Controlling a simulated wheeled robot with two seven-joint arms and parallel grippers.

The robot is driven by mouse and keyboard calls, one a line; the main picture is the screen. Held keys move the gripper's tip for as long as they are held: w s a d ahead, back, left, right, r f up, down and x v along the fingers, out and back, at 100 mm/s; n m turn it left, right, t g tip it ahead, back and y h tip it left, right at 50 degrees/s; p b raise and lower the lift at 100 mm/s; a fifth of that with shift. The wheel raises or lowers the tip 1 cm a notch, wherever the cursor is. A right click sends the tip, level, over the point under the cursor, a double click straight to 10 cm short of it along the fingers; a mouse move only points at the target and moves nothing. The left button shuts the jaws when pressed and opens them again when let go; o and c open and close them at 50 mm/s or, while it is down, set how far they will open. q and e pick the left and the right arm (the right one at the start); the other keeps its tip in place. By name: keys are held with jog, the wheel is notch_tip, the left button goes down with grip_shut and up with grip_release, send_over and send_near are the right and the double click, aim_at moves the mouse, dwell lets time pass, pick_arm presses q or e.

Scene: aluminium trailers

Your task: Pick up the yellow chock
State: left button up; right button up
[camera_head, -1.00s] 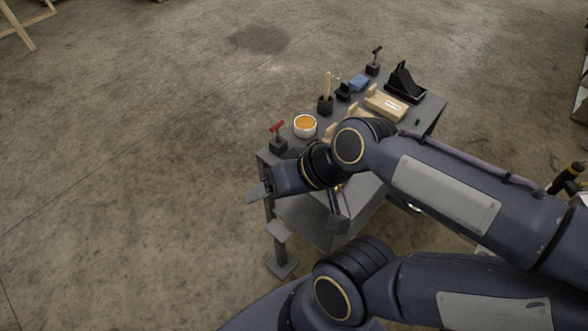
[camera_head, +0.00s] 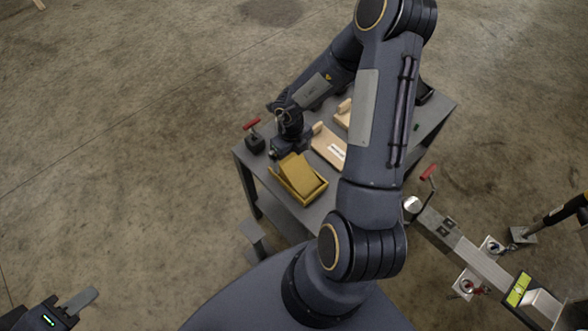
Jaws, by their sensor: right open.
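The yellow chock (camera_head: 296,172) is a wedge-like block lying tilted in a shallow yellow tray (camera_head: 310,196) at the near left part of the grey work table. My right gripper (camera_head: 290,151) is open, just behind the chock's far edge. Whether its fingers touch the chock cannot be told, as its body partly hides them. My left gripper (camera_head: 78,305) is at the lower left corner, far from the table. Only one grey finger shows clearly, so its opening cannot be told.
A red-handled clamp (camera_head: 254,140) stands at the table's left corner. My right arm hides much of the table. A metal beam with clamps (camera_head: 465,252) is at the lower right. Open floor lies left.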

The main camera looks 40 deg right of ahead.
aim_at(294, 162)
jog(key=f, duration=0.2)
jog(key=f+b, duration=0.1)
jog(key=f, duration=0.4)
jog(key=shift+d, duration=0.35)
jog(key=c, duration=1.4)
jog(key=shift+r, duration=0.1)
